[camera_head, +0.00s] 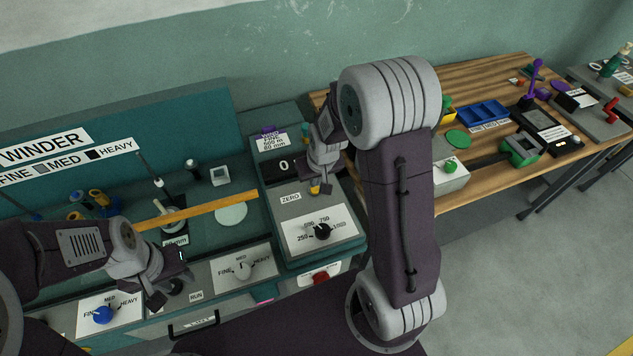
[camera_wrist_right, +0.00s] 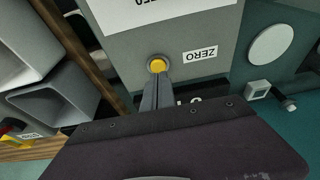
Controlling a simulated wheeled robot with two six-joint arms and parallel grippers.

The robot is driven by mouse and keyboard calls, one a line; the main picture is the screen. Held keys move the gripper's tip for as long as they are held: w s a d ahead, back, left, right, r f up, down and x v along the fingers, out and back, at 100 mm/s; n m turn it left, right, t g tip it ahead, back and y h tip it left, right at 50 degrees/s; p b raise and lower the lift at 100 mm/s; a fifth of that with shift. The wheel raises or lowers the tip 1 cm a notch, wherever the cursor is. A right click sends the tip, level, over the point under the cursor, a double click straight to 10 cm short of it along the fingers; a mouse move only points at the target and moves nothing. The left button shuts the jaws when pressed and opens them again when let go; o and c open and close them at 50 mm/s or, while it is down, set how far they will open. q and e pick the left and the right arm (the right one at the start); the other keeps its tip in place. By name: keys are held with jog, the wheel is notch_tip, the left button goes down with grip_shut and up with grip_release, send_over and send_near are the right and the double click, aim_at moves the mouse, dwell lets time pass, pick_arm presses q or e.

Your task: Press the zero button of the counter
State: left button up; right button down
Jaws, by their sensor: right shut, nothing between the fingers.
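The counter (camera_head: 284,168) is a grey-green box with a dark display reading 0. Its zero button is a small yellow button (camera_wrist_right: 157,65) in a ring beside the ZERO label (camera_wrist_right: 200,53), seen in the right wrist view. In the head view, a bit of yellow (camera_head: 315,189) shows at my right gripper's tips. My right gripper (camera_wrist_right: 156,80) is shut and empty, its tips at the button's edge; whether they touch it I cannot tell. My left gripper (camera_head: 170,290) hangs over the front panel on the left, and its jaws are too unclear to judge.
A dial panel (camera_head: 320,230) with a black knob lies in front of the button. A red button (camera_head: 320,278) sits on the front face. A yellow bar (camera_head: 195,212) crosses the winder bench. A wooden table (camera_head: 480,85) with trays stands to the right.

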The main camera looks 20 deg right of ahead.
jog(key=v, duration=1.1)
